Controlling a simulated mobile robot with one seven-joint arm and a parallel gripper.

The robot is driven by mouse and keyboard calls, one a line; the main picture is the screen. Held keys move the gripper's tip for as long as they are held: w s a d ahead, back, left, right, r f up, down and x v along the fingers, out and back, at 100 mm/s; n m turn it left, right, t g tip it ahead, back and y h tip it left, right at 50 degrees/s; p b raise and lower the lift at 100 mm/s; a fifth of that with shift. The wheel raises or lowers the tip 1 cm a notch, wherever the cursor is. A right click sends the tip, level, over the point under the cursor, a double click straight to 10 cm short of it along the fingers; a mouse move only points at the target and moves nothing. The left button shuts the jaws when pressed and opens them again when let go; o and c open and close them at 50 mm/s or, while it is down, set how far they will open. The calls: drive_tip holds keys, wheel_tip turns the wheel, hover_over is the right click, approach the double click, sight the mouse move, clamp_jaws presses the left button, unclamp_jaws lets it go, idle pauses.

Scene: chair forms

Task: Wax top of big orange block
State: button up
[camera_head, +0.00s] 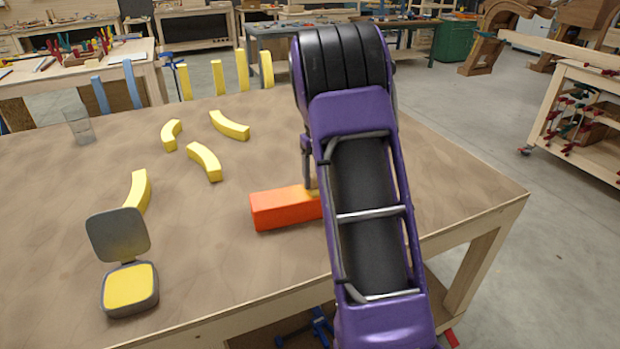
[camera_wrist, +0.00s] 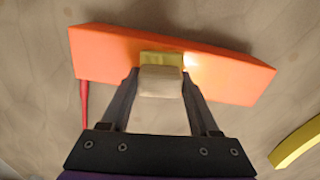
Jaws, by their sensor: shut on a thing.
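The big orange block (camera_head: 285,208) lies on the table near its right front part, partly hidden behind my arm. In the wrist view the block (camera_wrist: 228,72) spans the upper middle. My gripper (camera_wrist: 159,78) is shut on a small cream and yellow applicator (camera_wrist: 160,82). The applicator is over the middle of the block's top and looks to be on it or very close; contact is not certain. An open grey tin (camera_head: 130,285) with yellow wax inside stands at the table's left front, its lid upright behind it.
Several curved yellow pieces (camera_head: 205,160) lie on the table (camera_head: 70,200), and more stand along its back edge. A clear glass (camera_head: 79,127) is at the back left. A thin red object (camera_wrist: 84,104) shows beside the block's left end in the wrist view.

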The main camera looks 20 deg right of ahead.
drive_tip(key=shift+s+d+f, duration=0.1)
drive_tip(key=shift+s+d, duration=0.05)
drive_tip(key=shift+d, duration=1.3)
drive_tip(key=shift+s+d+r, duration=0.1)
drive_tip(key=shift+s+d, duration=0.05)
drive_tip(key=shift+d, duration=1.3)
drive_tip(key=shift+s+d+f, duration=0.1)
drive_tip(key=shift+s+d, duration=0.05)
drive_tip(key=shift+d, duration=1.3)
drive_tip(key=shift+s+d, duration=0.15)
drive_tip(key=shift+d, duration=1.35)
drive_tip(key=shift+w+a, duration=0.5)
drive_tip(key=shift+a, duration=4.25)
drive_tip(key=shift+w+a, duration=0.5)
drive_tip(key=shift+a, duration=4.25)
drive_tip(key=shift+w+a, duration=0.5)
drive_tip(key=shift+a, duration=4.25)
drive_tip(key=shift+d, duration=0.15)
drive_tip(key=shift+s+d, duration=0.2)
drive_tip(key=shift+d, duration=1.6)
drive_tip(key=shift+s+d, duration=0.15)
drive_tip(key=shift+d, duration=1.65)
